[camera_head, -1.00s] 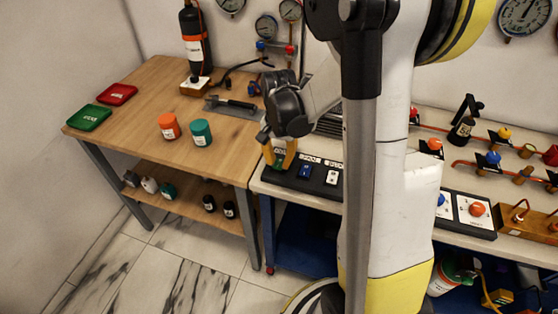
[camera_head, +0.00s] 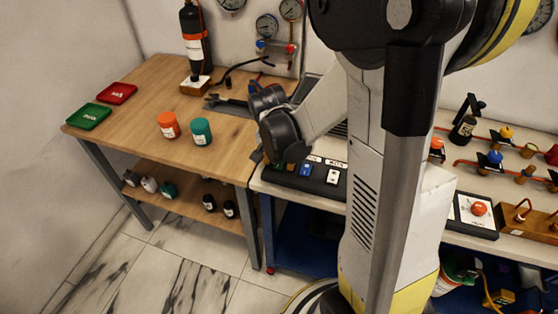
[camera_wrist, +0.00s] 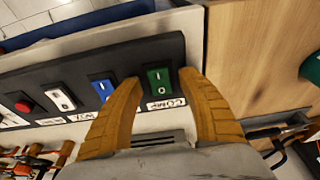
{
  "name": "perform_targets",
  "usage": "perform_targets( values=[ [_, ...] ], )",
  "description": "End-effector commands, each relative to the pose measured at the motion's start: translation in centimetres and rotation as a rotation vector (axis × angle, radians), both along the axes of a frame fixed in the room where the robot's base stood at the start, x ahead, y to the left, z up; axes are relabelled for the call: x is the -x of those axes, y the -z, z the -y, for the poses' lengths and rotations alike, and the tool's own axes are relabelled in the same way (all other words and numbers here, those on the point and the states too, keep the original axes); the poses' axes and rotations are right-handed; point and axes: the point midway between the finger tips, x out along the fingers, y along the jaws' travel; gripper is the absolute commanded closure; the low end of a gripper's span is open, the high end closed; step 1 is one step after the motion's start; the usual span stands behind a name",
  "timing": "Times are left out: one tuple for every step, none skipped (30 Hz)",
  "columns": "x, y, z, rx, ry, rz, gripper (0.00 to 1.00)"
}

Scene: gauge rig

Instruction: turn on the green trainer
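The green trainer, a green rocker switch (camera_wrist: 158,81) on a dark panel, shows in the wrist view with I and O marks and a label below it. Which end of the rocker is pressed in I cannot tell. My gripper (camera_wrist: 159,77) is open, its two orange fingers on either side of the green switch with nothing held between them. Whether the fingertips touch the panel I cannot tell. In the head view my dark wrist hides the green switch and most of the fingers.
A blue switch (camera_wrist: 104,89) sits beside the left finger, with a white switch (camera_wrist: 60,98) and a red button (camera_wrist: 24,106) farther left. In the head view a wooden table (camera_head: 140,105) holds orange (camera_head: 168,125) and teal (camera_head: 201,132) jars left of my arm.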

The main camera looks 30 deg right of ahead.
Motion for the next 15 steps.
perform_targets(
  values=[
    [0.0, 0.0, 0.0, 0.0, 0.0, 0.0, 0.53],
    [0.0, 0.0, 0.0, 0.0, 0.0, 0.0, 0.53],
    [0.0, 0.0, 0.0, 0.0, 0.0, 0.0, 0.53],
    [0.0, 0.0, 0.0, 0.0, 0.0, 0.0, 0.53],
    [0.0, 0.0, 0.0, 0.0, 0.0, 0.0, 0.53],
    [0.0, -0.1, 0.0, 0.0, 0.0, 0.0, 0.53],
    [0.0, -0.2, 0.0, 0.0, 0.0, 0.0, 0.53],
    [0.0, -0.4, 0.0, 0.0, 0.0, 0.0, 0.53],
    [0.1, -0.7, -0.1, 0.0, 0.0, 0.0, 0.53],
    [0.1, -1.0, -0.2, 0.0, 0.0, 0.0, 0.53],
    [0.2, -1.4, -0.3, 0.0, 0.0, 0.0, 0.53],
    [0.3, -2.0, -0.4, 0.0, 0.0, 0.0, 0.53],
    [0.4, -2.5, -0.5, 0.0, 0.0, 0.0, 0.53],
    [0.6, -3.1, -0.6, 0.0, 0.0, 0.0, 0.53],
    [0.7, -3.9, -0.8, 0.0, -0.001, 0.0, 0.53]
  ],
)
